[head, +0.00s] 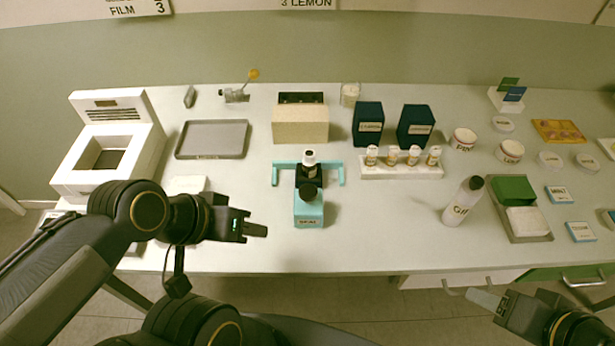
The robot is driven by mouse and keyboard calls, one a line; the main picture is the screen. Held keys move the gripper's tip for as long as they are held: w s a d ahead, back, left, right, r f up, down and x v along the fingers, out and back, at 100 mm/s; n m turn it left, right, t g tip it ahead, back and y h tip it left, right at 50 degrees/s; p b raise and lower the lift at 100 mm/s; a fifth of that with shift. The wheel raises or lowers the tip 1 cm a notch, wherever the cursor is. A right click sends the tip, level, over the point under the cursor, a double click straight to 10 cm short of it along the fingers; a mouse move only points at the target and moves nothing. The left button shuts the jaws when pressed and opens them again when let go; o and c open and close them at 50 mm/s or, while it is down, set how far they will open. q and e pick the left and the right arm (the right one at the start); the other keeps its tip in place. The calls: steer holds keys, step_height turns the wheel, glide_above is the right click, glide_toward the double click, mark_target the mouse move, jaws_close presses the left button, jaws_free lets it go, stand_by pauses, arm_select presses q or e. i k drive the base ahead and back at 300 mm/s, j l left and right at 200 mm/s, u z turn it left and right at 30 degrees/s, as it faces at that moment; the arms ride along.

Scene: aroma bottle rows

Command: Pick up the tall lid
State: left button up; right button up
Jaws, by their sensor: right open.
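I cannot tell for sure which item is the tall lid. A teal stand (308,213) at the middle of the table holds a black cylindrical piece (309,191) and, behind it, a white piece with a dark top (309,157). My right gripper (484,299) is open and empty at the lower right, in front of the table edge.
A rack (400,172) holds several small bottles, with two dark blue boxes (368,124) (415,126) behind it. A grey tray (212,139) and a white machine (110,145) stand at the left. A green and white block tray (540,239) is at the right. The front middle is clear.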

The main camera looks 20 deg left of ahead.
mark_target(369, 118)
steer(key=i+l, duration=0.1)
steer(key=l, duration=0.35)
steer(key=i+l+u, duration=0.1)
steer(key=l, duration=0.35)
steer(key=i+l, duration=0.1)
steer(key=l, duration=0.35)
steer(key=i+l+u, duration=0.1)
steer(key=l, duration=0.4)
